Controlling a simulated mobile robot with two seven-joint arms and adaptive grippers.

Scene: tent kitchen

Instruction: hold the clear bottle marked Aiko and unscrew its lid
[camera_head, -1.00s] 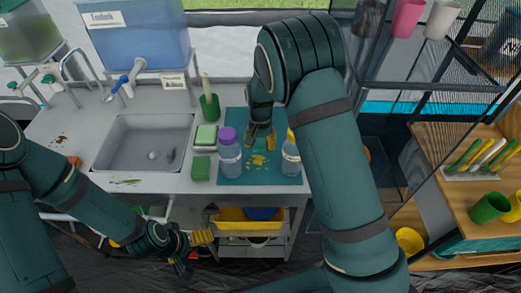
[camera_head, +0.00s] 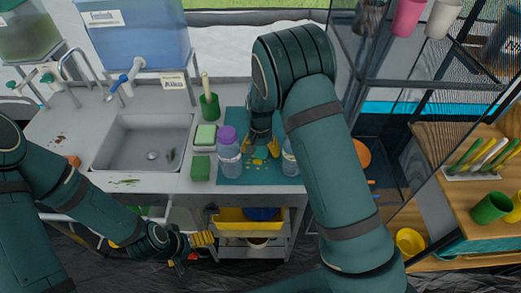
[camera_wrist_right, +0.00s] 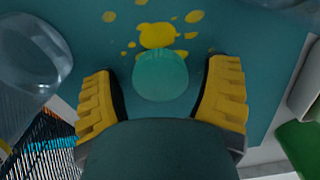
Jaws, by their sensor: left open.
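A clear bottle with a purple lid (camera_head: 230,157) stands upright at the left edge of the teal mat. A second clear bottle (camera_head: 290,160) stands at the mat's right side, its top partly hidden by my right arm; no name is legible on either. My right gripper (camera_head: 262,150) points down between them, touching neither. In the right wrist view its yellow fingers (camera_wrist_right: 160,95) are apart, with a rounded teal shape (camera_wrist_right: 160,75) between them that I cannot identify. A clear bottle (camera_wrist_right: 35,55) shows at left there. My left gripper (camera_head: 198,243) is open, low before the counter.
The teal mat (camera_head: 240,119) carries yellow spots. A green sponge (camera_head: 200,168) and a pale-topped block (camera_head: 205,135) lie left of it, with a green pot (camera_head: 209,106) behind. The sink (camera_head: 125,140) is further left. A shelf with a yellow tray (camera_head: 235,226) is below.

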